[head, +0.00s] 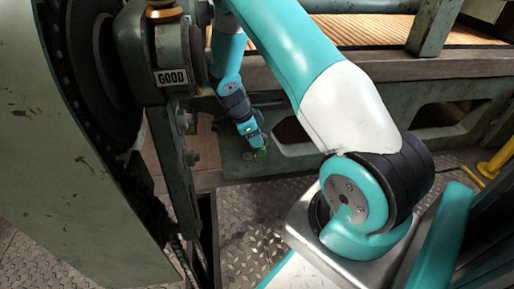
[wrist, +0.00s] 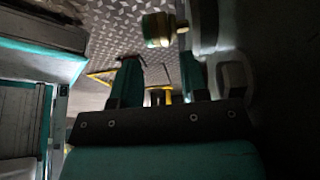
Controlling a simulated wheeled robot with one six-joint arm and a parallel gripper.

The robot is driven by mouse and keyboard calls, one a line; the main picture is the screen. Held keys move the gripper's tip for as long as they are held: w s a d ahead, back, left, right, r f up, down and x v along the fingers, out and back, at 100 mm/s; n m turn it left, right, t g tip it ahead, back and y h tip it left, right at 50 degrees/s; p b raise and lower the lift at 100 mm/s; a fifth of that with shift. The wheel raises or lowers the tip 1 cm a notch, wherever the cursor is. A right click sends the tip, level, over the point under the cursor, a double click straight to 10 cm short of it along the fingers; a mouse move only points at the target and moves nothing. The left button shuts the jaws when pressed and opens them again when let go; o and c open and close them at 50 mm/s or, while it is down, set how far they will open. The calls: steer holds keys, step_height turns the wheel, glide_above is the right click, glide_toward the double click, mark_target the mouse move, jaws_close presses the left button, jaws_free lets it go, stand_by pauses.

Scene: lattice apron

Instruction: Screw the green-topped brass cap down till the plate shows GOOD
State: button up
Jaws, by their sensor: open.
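The plate (head: 172,77) reads GOOD in dark letters on white; it is fixed to the green-grey machine at the upper left. A small green top (head: 261,153) shows at the low green-grey frame, close by my gripper (head: 256,143). In the wrist view the green-topped brass cap (wrist: 158,28) is beyond the fingertips, roughly in line with the gap between them. My gripper (wrist: 160,72) is open, with nothing between its fingers. The cap looks apart from both fingers. Its seat and thread are too small and dark to make out.
A large grey-green housing (head: 60,160) fills the left side. A frame with oval openings (head: 440,125) runs behind my arm, below a slatted wooden deck (head: 390,33). A yellow rail (head: 497,160) is at the right. Patterned metal floor (head: 250,240) is open below.

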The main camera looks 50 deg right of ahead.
mark_target(261, 149)
steer(key=b+x, duration=0.1)
steer(key=x, duration=0.1)
steer(key=b+x, duration=0.1)
steer(key=x, duration=0.1)
steer(key=b+x, duration=0.1)
steer(key=x, duration=0.1)
steer(key=shift+w+a+f+b, duration=0.2)
steer(key=shift+a+b, duration=0.15)
steer(key=shift+d, duration=0.1)
steer(key=c, duration=0.6)
steer(key=shift+s+r, duration=0.1)
steer(key=shift+c, duration=0.2)
